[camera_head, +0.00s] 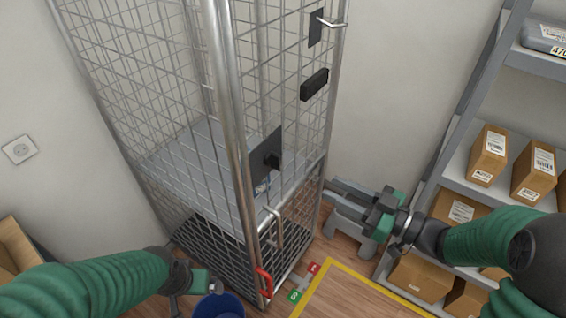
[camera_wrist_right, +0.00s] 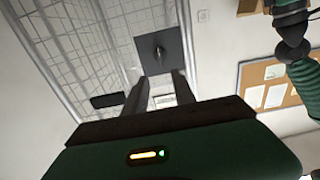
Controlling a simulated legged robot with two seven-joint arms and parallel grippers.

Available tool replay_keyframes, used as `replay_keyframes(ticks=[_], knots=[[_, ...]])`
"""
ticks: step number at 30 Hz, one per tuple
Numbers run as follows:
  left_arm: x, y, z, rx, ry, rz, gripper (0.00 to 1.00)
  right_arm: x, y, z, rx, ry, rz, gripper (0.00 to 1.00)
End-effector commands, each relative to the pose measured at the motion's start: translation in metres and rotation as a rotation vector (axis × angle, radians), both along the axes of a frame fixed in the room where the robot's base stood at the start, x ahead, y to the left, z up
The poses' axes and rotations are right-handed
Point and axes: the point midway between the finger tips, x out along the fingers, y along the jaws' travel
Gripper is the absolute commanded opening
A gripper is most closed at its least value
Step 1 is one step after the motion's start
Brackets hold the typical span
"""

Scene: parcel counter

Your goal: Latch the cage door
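The wire-mesh roll cage (camera_head: 150,110) stands upright left of centre in the head view. A dark square plate with a knob (camera_head: 266,158) is on the cage's right-hand side, and a similar plate shows in the wrist view (camera_wrist_right: 178,42). A smaller dark plate with a metal handle (camera_head: 317,27) is higher up. A bent metal bar (camera_head: 276,228) hangs low near the front post. I cannot tell whether the door is fully closed. My right gripper (camera_head: 330,190) is open and empty, right of the cage. My left gripper (camera_head: 212,288) is low, its fingers unclear.
A black block (camera_head: 314,84) sits on the mesh. A red handle (camera_head: 264,284) is at the cage foot. A blue bin (camera_head: 218,306) stands at the bottom. A shelf with boxes (camera_head: 488,155) is close on the right. Yellow tape (camera_head: 352,272) marks free floor.

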Motion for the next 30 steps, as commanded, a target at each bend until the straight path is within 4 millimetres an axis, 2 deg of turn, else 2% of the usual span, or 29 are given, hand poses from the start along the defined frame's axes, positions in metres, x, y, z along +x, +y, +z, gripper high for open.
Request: replay_keyframes(ticks=[9,15,21,28,30], knots=[[0.000,0.000,0.007,0.000,0.000,0.000,0.91,0.048,0.069,0.001,-0.001,0.001,0.003,0.32],[0.000,0.000,0.010,0.000,0.000,0.000,0.91,0.074,0.105,0.001,-0.001,-0.001,0.001,0.32],[0.000,0.000,0.011,0.000,0.000,0.000,0.91,0.086,0.119,0.000,-0.002,-0.001,-0.002,0.32],[0.000,0.000,0.011,0.000,0.000,0.000,0.91,0.086,0.120,0.000,-0.002,-0.001,-0.003,0.32],[0.000,0.000,0.011,0.000,0.000,0.000,0.91,0.086,0.120,0.000,-0.002,-0.001,-0.003,0.24]])
